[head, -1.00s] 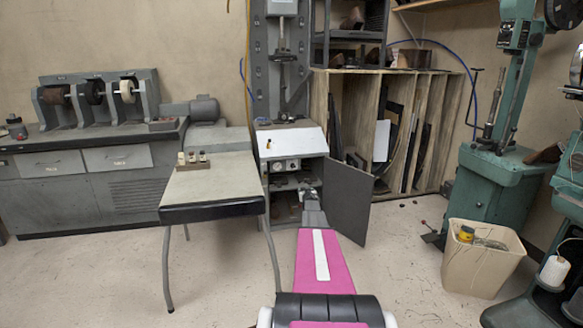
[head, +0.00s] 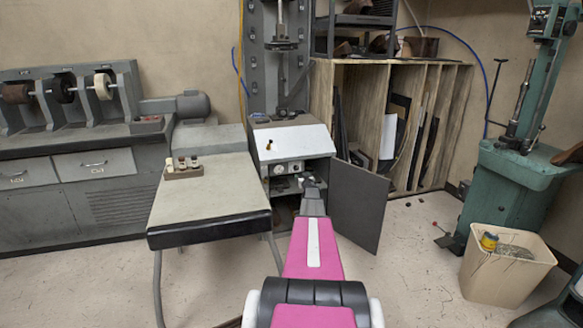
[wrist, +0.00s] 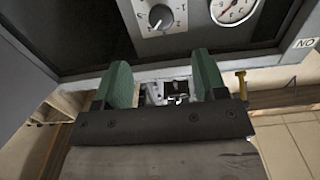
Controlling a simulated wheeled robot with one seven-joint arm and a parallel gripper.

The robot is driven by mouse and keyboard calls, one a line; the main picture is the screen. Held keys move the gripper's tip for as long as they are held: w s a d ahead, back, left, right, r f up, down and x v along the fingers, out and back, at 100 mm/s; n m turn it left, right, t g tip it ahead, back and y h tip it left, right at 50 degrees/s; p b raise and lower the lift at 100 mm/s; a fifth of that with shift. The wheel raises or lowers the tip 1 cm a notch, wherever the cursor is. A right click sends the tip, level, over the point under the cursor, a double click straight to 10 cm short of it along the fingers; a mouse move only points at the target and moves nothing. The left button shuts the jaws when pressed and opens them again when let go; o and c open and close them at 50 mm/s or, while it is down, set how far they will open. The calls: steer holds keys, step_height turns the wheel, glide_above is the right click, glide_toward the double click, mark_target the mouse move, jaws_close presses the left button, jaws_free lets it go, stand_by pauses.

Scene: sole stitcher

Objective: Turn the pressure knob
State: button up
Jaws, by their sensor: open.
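The pressure knob (wrist: 160,17) is a dark round knob with a white pointer on a light dial plate, at the top of the wrist view. A round white gauge (wrist: 232,10) is to its right. In the head view the small control panel (head: 284,168) sits under the press's white sloped top. My gripper (wrist: 162,60) has two green fingers spread apart with nothing held between them. The fingertips appear just below the knob in the wrist view, and apart from it. In the head view my gripper (head: 311,185) is in front of the open cabinet, small and dark.
An open grey door (head: 358,205) stands right of my gripper. A table (head: 207,200) with a small tray (head: 183,172) is at the left. A beige bin (head: 505,265) and green machine (head: 500,180) are at the right. Some floor between door and bin is clear.

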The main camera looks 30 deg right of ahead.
mark_target(296, 168)
steer(key=x, duration=1.1)
steer(key=shift+w+a, duration=0.1)
steer(key=shift+w, duration=0.05)
steer(key=c, duration=0.9)
